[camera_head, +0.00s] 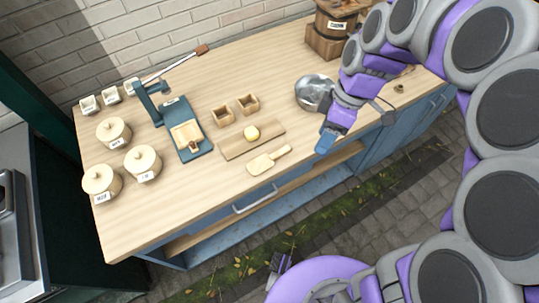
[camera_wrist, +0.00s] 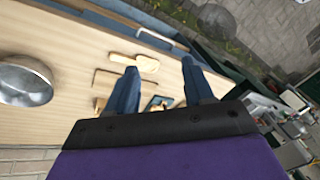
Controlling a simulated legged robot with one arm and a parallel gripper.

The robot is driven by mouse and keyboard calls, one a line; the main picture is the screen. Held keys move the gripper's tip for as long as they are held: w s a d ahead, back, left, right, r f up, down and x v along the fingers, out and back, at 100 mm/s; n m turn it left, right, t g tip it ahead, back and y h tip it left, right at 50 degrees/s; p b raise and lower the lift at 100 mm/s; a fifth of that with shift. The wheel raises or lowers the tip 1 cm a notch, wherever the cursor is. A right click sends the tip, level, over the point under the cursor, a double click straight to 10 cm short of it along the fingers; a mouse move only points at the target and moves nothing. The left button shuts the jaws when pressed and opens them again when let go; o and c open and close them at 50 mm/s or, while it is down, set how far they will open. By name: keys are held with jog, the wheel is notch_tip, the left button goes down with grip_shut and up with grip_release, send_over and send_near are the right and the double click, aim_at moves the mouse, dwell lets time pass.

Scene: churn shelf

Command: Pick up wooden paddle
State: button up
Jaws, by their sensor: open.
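The wooden paddle (camera_head: 266,161) lies flat on the light wooden counter, near its front edge, with its handle pointing right. It also shows in the wrist view (camera_wrist: 148,63), beyond and between my fingertips. My gripper (camera_head: 324,146) is to the right of the paddle, apart from it, above the front edge of the counter. In the wrist view my gripper (camera_wrist: 160,66) has its two blue fingers spread wide with nothing held between them.
Two small wooden boxes (camera_head: 248,104) and a metal bowl (camera_head: 313,92) stand farther back. A blue press (camera_head: 186,134) and lidded jars (camera_head: 143,163) are at left. The counter's front left is clear.

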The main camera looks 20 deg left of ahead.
jog(key=w+a+f+n+p, duration=0.2)
jog(key=w+a+f+n, duration=0.1)
jog(key=w+a+n, duration=0.35)
jog(key=n, duration=0.4)
send_near(278, 154)
jog(key=d+f, duration=0.1)
jog(key=d+f+b, duration=0.1)
jog(key=shift+w+f+g+y, duration=0.15)
jog(key=shift+f+g+y, duration=0.15)
jog(key=shift+g+y, duration=0.1)
jog(key=shift+a+f, duration=0.2)
jog(key=shift+f, duration=0.1)
jog(key=a, duration=0.1)
jog(key=f, duration=0.1)
jog(key=a, duration=0.1)
jog(key=shift+s+a+f, duration=0.25)
jog(key=shift+a, duration=0.1)
jog(key=b+x, duration=0.1)
jog(key=x, duration=0.2)
jog(key=shift+s+d+f, duration=0.1)
jog(key=shift+s, duration=0.1)
jog(key=shift+s+d+f, duration=0.1)
jog(key=shift+d+f, duration=0.15)
jog(key=shift+d, duration=0.25)
jog(key=shift+a, duration=0.65)
jog(key=c, duration=0.5)
jog(key=shift+d, duration=0.25)
grip_shut()
